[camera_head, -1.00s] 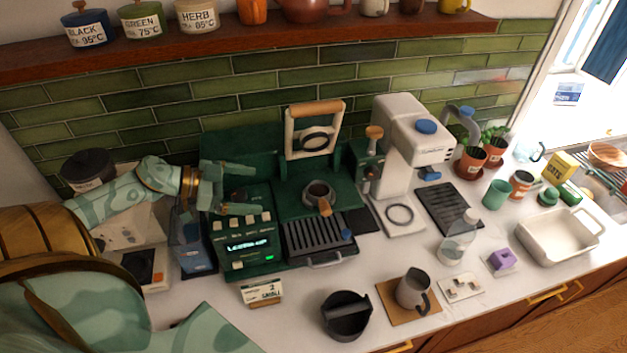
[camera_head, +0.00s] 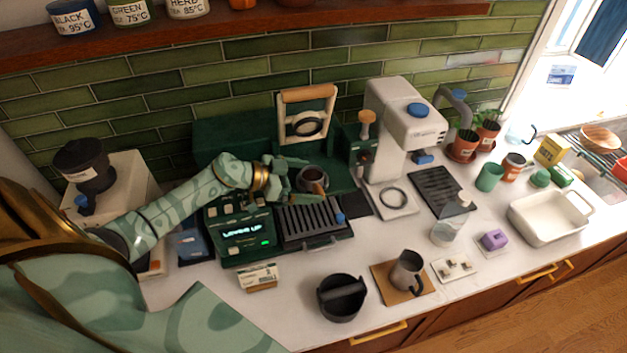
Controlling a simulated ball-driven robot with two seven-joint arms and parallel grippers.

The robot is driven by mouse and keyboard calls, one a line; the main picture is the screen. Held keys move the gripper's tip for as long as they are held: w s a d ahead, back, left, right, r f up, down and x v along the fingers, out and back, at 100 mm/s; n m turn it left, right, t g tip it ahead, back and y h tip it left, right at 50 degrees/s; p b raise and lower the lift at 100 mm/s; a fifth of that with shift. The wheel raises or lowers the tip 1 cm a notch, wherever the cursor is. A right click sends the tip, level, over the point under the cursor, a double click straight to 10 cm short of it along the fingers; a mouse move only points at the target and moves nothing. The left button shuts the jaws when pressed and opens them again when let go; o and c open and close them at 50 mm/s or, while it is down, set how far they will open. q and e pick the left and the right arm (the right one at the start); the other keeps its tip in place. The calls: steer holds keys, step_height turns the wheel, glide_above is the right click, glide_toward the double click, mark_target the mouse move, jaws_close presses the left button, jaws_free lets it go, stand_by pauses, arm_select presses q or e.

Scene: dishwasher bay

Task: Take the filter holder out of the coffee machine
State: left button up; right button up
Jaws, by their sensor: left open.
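The green coffee machine (camera_head: 235,135) stands against the tiled wall, its wooden-handled lever frame raised. The filter holder (camera_head: 312,177), a dark round basket with a short orange-brown wooden handle, sits in the machine above the drip tray (camera_head: 312,222). The handle points toward the front right. My left gripper (camera_head: 298,178) is open, with its fingers just left of the filter holder and reaching toward it. Whether a finger touches the basket, I cannot tell. My right gripper does not show.
A black knock box (camera_head: 342,298), a grey jug (camera_head: 407,272) on a brown mat and a small sign (camera_head: 259,277) stand along the counter front. The counter between the sign and the knock box is clear.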

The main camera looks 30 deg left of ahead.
arm_select(q)
steer(key=shift+w+d, duration=0.1)
steer(key=c, duration=0.7)
steer(key=shift+o, duration=0.2)
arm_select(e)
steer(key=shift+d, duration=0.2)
arm_select(q)
steer(key=shift+r, duration=0.1)
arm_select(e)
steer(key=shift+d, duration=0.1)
